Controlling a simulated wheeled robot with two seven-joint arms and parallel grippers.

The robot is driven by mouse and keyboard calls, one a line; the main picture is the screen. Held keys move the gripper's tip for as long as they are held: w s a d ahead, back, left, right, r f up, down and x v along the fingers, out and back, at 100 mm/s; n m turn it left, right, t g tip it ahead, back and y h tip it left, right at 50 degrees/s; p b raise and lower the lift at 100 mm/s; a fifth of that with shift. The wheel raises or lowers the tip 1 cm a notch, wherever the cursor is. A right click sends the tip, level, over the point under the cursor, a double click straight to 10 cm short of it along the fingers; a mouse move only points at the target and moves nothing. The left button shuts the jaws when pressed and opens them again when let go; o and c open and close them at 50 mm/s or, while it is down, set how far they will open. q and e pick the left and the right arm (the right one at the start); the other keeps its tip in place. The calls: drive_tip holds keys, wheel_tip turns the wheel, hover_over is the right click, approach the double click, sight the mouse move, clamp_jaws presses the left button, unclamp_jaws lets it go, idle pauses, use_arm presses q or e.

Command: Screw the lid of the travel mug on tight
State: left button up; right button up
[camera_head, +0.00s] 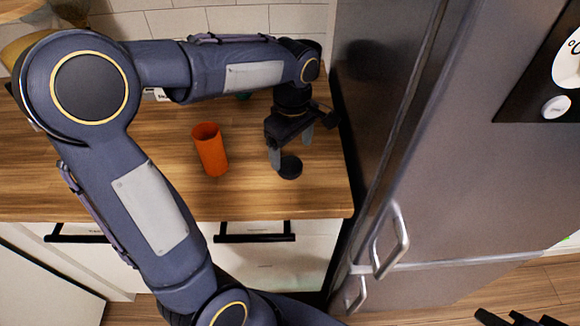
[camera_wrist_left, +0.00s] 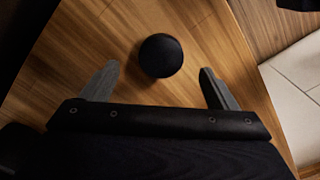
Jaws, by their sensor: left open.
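The travel mug (camera_head: 211,152) is an orange cylinder with an open top, standing on the wooden counter left of my left gripper. The black round lid (camera_head: 290,168) lies on the counter, apart from the mug. My left gripper (camera_head: 291,148) is open above the counter, close to the lid. In the left wrist view the lid (camera_wrist_left: 160,56) sits between and slightly beyond the two spread fingertips, touching neither. The mug is not in the wrist view. A dark piece at the bottom right corner of the head view looks like my right gripper (camera_head: 515,319), mostly cut off.
The wooden counter (camera_head: 115,196) is clear around the mug and lid, with its front edge just before them. A large grey fridge (camera_head: 480,185) stands close on the right. A tiled wall is behind. My left arm hides part of the counter's left and back.

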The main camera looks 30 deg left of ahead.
sight(290, 165)
use_arm(q)
drive_tip(key=f, duration=0.5)
drive_tip(key=shift+a+f, duration=0.1)
drive_tip(key=shift+a, duration=0.15)
drive_tip(key=c, duration=1.1)
drive_tip(key=shift+o, duration=0.2)
